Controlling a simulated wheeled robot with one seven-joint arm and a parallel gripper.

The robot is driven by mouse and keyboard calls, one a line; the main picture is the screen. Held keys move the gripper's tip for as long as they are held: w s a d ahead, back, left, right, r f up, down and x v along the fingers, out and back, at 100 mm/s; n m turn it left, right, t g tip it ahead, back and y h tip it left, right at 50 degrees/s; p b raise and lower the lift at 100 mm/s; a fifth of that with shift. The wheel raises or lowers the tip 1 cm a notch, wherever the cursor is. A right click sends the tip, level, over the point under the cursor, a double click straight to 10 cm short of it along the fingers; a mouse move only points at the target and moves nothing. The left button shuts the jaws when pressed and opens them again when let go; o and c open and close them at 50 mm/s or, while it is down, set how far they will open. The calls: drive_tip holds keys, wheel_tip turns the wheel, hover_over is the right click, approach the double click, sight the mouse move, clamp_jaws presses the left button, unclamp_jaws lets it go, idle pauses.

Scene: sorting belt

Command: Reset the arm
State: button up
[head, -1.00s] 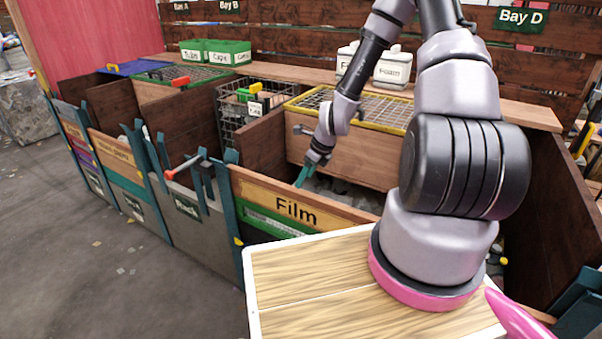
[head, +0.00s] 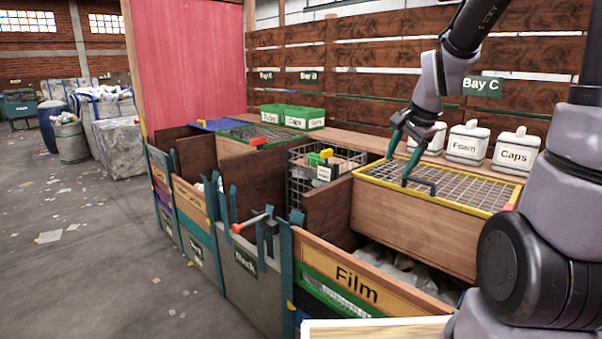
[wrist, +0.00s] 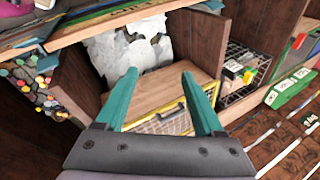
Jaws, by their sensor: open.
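My gripper (head: 398,162) is open, with two teal fingers spread apart and nothing between them. In the head view it hangs over the left part of the yellow-rimmed mesh lid (head: 440,184) of a wooden box; I cannot tell whether it touches the mesh. In the wrist view my gripper (wrist: 158,90) points at the same box, whose wooden side (wrist: 150,92) shows between the fingers. My arm comes down from the upper right of the head view.
The Film bin (head: 358,283) holds grey-white material below the box. A wire basket (head: 320,170) stands to the left. White canisters (head: 468,143) and green boxes (head: 304,117) line the back shelf. Slatted boards (head: 390,95) rise behind. Open floor (head: 80,240) lies left.

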drive_tip(key=s+r+n+t, duration=0.2)
drive_tip(key=s+r+n, duration=0.6)
drive_tip(key=s+r, duration=0.5)
drive_tip(key=s, duration=0.2)
drive_tip(key=shift+s+d+r+y, duration=0.3)
drive_tip(key=shift+r, duration=0.1)
